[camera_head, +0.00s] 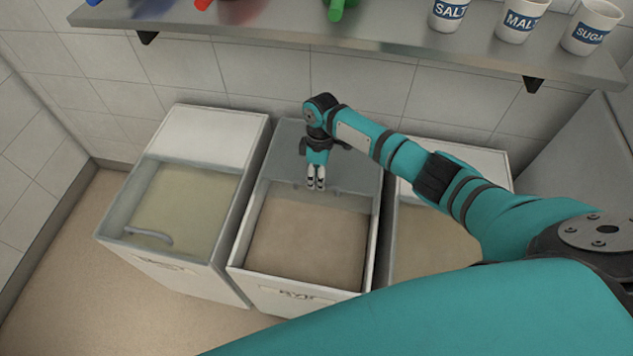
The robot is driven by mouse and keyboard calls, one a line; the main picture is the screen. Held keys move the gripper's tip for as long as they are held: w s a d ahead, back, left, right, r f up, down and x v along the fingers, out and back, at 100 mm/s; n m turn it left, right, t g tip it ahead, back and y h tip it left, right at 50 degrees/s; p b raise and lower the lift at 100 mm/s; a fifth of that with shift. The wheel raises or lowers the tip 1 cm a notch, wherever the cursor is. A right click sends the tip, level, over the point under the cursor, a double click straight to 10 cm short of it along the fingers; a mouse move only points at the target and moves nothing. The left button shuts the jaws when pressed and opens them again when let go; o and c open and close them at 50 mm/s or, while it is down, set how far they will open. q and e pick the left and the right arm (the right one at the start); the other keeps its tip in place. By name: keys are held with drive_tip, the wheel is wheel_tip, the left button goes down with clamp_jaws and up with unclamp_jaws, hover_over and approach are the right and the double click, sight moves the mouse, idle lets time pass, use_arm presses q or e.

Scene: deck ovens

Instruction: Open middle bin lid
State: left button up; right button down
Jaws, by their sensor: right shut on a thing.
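The middle bin (237,255) is white and holds brownish flour (308,240); its front label is partly hidden by my arm. Its greyish, see-through lid (353,172) lies back over the rear part of the bin, and the front compartment looks uncovered. My right gripper (316,186) comes in from the right and points down at the front edge of this lid. Its fingers are closed together there, shut on the lid's edge. What exactly lies between the fingertips is too small to see. My left gripper is not in view.
The left bin (218,135) has a scoop (148,236) at its front. The right bin (475,158) is partly hidden by my arm. A metal shelf (400,45) above carries white cups (522,22) and coloured items. A tiled wall stands behind; floor is free at left.

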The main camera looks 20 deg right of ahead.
drive_tip(key=c, duration=1.3)
unclamp_jaws()
drive_tip(key=shift+c, duration=0.2)
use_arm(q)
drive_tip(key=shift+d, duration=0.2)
use_arm(e)
wheel_tip(320, 180, up, 7)
drive_tip(key=w, duration=0.1)
drive_tip(key=shift+d+r, duration=0.2)
drive_tip(key=shift+d, duration=0.2)
drive_tip(key=shift+w, duration=0.1)
